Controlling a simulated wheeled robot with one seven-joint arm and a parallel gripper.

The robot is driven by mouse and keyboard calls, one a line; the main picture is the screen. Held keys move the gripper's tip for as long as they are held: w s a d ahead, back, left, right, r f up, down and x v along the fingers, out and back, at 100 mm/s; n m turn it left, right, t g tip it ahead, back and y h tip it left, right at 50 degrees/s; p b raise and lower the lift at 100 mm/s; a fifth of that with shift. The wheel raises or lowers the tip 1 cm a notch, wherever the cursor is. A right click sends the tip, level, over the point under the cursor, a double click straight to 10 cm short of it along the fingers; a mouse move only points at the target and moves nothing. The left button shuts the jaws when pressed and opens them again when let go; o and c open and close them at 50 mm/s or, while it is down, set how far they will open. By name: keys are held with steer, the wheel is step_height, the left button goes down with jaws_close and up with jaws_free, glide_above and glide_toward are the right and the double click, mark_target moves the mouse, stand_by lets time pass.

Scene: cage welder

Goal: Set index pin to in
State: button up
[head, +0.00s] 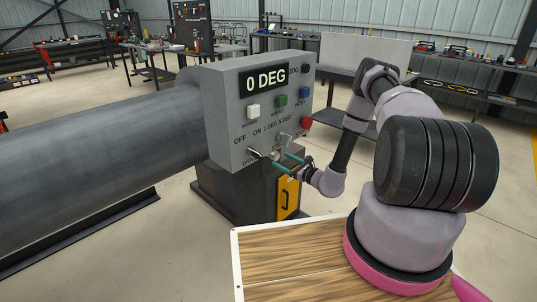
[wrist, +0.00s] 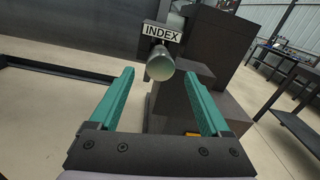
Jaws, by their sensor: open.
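The index pin (wrist: 160,66) shows in the wrist view as a round, pale metal knob end on a shaft, just below the white INDEX label (wrist: 161,33). It sticks out toward me. My gripper (wrist: 157,80) is open, with one teal finger on each side of the pin's line. The pin appears beyond or level with the fingertips; I cannot tell the exact gap, and nothing is gripped. In the head view my gripper (head: 281,160) is at the lower front of the grey control box (head: 225,110), where the pin is small and hard to make out.
A large grey cylinder (head: 90,150) extends left. Open floor lies around the dark pedestal (head: 232,196).

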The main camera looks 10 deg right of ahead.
mark_target(271, 154)
steer(key=x, duration=0.8)
steer(key=shift+c, duration=0.3)
jaws_close()
steer(key=shift+a, duration=0.1)
